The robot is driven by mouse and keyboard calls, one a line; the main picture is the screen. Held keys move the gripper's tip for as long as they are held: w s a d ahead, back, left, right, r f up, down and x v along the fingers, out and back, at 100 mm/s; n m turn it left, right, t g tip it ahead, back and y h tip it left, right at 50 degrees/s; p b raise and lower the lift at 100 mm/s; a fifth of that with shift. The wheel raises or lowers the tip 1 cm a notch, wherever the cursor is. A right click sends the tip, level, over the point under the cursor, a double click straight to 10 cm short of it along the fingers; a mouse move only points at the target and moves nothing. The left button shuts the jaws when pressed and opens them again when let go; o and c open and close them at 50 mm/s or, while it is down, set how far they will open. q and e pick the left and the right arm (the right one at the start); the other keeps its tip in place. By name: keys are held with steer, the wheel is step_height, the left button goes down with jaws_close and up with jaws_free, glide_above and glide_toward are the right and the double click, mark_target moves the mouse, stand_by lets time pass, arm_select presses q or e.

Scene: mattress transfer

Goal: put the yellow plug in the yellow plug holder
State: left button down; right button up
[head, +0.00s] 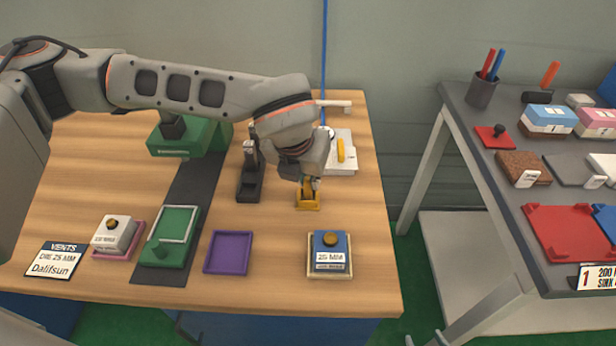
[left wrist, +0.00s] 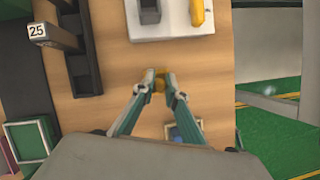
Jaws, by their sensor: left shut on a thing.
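My left gripper (head: 312,183) points down over the right part of the wooden table, shut on a small yellow thing that I take for the yellow plug. In the left wrist view its green fingertips (left wrist: 156,82) come together around yellow (left wrist: 158,76). The yellow plug holder (head: 307,201) stands on the table right below the fingers in the head view. The fingers hide most of the plug. I cannot tell whether the plug is inside the holder or just above it. I make out no right gripper.
A black stand (head: 248,182) is close to the left of the gripper. A white block with a yellow piece (head: 341,150) lies behind it. A blue block (head: 330,250) in a tray and an empty purple tray (head: 229,252) are in front. Bare wood lies between.

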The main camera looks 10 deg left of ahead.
arm_select(q)
steer(key=shift+f, duration=0.1)
steer(key=c, duration=2.4)
jaws_free()
steer(key=shift+f, duration=0.1)
steer(key=shift+c, duration=0.2)
steer(key=o, duration=0.4)
steer(key=shift+r, duration=0.4)
steer(key=p+v, duration=0.1)
steer(key=v, duration=1)
steer(key=shift+s+r, duration=0.15)
steer(key=shift+r, duration=0.15)
